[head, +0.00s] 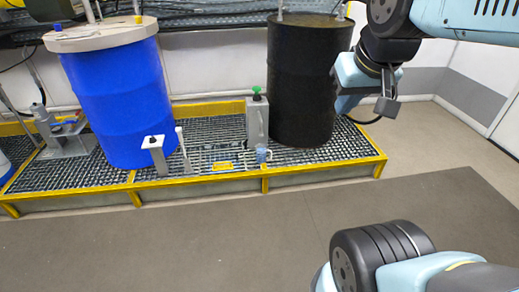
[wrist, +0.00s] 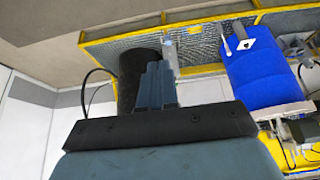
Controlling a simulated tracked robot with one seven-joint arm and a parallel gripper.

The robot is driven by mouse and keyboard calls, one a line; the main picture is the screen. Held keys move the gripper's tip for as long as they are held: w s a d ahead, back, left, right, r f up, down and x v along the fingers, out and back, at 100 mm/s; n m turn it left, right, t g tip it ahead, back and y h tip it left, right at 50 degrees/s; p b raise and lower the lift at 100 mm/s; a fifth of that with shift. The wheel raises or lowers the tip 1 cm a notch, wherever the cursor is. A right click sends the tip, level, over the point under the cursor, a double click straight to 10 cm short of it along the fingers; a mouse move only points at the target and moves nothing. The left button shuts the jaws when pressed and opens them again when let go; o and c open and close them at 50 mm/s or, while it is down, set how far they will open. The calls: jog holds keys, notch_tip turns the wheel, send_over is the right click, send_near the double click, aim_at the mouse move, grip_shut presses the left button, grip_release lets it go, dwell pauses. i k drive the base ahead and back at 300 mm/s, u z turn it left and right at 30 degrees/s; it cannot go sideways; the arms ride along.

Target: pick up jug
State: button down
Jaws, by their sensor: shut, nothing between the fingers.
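A small blue-grey jug (head: 263,155) stands on the grated platform (head: 375,159) in the head view. It is near the front edge, just in front of the foot of a grey box with a green button (head: 257,118). I cannot clearly make out the jug in the wrist view. My gripper (wrist: 157,72) is shut and empty, its fingers together in the wrist view, pointing toward the black drum and the platform. In the head view my arm's end hangs at the upper right, beside the black drum (head: 301,85) and well above and right of the jug. The fingers are not clear there.
A large blue drum (head: 118,98) stands at the left of the platform. In front of it are a grey post with a black knob (head: 155,155) and an upright pale tool (head: 183,148). A yellow rail edges the platform. The floor (head: 180,245) in front is clear.

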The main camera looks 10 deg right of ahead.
aim_at(261, 148)
jog(key=z, duration=0.5)
jog(key=k, duration=1.25)
jog(key=i, duration=0.85)
jog(key=u, duration=0.8)
jog(key=i, duration=1.05)
jog(key=z, duration=0.5)
jog(key=i, duration=0.9)
jog(key=z, duration=0.75)
jog(key=k, duration=0.6)
